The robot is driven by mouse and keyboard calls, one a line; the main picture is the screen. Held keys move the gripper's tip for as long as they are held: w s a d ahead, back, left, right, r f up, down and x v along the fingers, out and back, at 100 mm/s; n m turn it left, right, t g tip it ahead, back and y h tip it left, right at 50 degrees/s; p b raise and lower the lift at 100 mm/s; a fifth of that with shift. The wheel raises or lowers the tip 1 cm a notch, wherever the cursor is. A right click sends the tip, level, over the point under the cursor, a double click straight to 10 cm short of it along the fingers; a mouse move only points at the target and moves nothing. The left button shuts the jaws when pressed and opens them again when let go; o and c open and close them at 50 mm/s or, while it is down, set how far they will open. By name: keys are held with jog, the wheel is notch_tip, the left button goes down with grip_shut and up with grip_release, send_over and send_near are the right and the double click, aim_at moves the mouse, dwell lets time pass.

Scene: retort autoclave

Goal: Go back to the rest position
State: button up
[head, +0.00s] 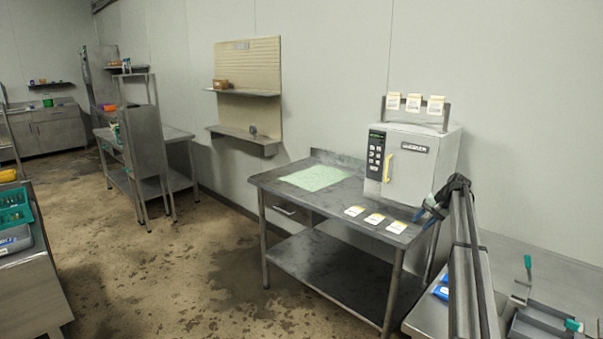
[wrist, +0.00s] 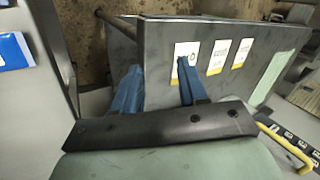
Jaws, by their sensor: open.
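My gripper (head: 430,206) is in front of the right side of the autoclave, above the right end of the steel table (head: 330,262). In the wrist view my gripper (wrist: 158,80) has its two blue fingers spread apart with nothing between them. The right finger overlaps the nearest pouch in the picture; I cannot tell the height between them. My arm (head: 466,260) rises at the right of the head view.
The autoclave (head: 418,165) has a yellow handle (wrist: 285,148) and its door looks shut. Three pouches (head: 374,218) lie in a row on the table; three more (head: 413,103) stand on top. A green mat (head: 314,178) lies left. Another bench (head: 425,310) is at right.

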jog(key=w+a+f+y, duration=0.1)
jog(key=w+a, duration=0.1)
jog(key=a, duration=0.6)
jog(key=w+a+f, duration=0.1)
jog(key=w+a, duration=0.2)
jog(key=a, duration=0.5)
jog(key=s+a+f+g, duration=0.1)
jog(key=s+a+f, duration=0.2)
jog(key=a+f, duration=0.35)
jog(key=s+a+f+g, duration=0.1)
jog(key=s+a+f, duration=0.2)
jog(key=a+f, duration=0.35)
jog(key=s+a+f+n+g+h, duration=0.1)
jog(key=s+a+f+g, duration=0.1)
jog(key=s+f, duration=1.55)
jog(key=s+a+f+n+g+h, duration=0.1)
jog(key=s+a+f+g, duration=0.15)
jog(key=s+f, duration=1.5)
jog(key=s+d+f+n+g+h, duration=0.1)
jog(key=s+f+n+g+h, duration=0.1)
jog(key=s, duration=3.9)
jog(key=shift+d+f+n+g+h, duration=0.15)
jog(key=shift+d+n+g+h, duration=0.1)
jog(key=shift+n+g+h, duration=0.7)
